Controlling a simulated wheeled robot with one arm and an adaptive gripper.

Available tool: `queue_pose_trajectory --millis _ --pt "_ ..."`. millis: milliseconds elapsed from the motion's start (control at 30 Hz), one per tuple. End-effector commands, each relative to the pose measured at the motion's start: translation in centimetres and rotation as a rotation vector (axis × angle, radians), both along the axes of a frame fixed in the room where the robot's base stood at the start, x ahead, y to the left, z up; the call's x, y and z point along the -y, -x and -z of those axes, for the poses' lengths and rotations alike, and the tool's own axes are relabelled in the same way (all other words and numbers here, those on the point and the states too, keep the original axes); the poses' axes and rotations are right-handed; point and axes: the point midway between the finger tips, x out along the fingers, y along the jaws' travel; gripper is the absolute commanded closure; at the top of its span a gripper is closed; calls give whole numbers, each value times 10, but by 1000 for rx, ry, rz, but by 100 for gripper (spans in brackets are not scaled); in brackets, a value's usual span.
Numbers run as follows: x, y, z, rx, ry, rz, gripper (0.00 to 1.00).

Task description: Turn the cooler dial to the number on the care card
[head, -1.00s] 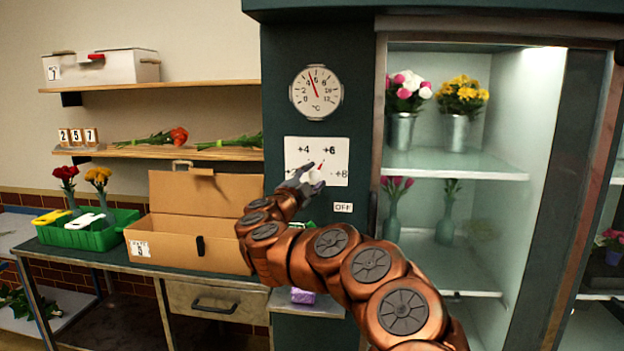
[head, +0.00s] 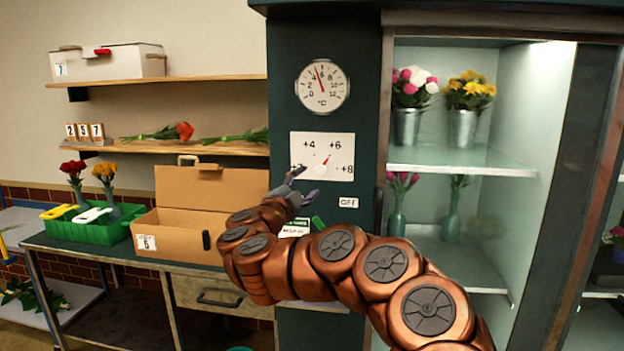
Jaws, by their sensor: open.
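The cooler dial sits on a white plate (head: 343,146) on the dark green cooler front, marked +4, +6 and +8, with an OFF label (head: 348,202) below. The pale knob (head: 321,170) has a red pointer that slants up and right, toward +6. My gripper (head: 303,182) is open just below and left of the knob, covering the plate's lower left corner. It looks clear of the knob, though the exact gap is hard to judge. A small green-and-white card (head: 295,228), which may be the care card, shows partly behind my arm; its print is too small to read.
A round thermometer (head: 322,86) hangs above the dial plate. The glass-fronted cooler (head: 437,158) with vases stands right. A cardboard box (head: 172,245) and a green crate (head: 82,232) stand on the bench at left. Shelves hang above them.

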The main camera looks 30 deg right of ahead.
Motion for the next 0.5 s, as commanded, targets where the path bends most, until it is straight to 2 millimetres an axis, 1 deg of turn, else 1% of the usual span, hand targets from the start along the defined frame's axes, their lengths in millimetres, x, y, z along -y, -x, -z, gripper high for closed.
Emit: queue_pose_trajectory --millis 33,300,500 --pt "-9 3 2 0 1 -4 42" --pt "-37 19 9 -2 0 -3 42" --pt "-44 24 10 0 0 0 42"
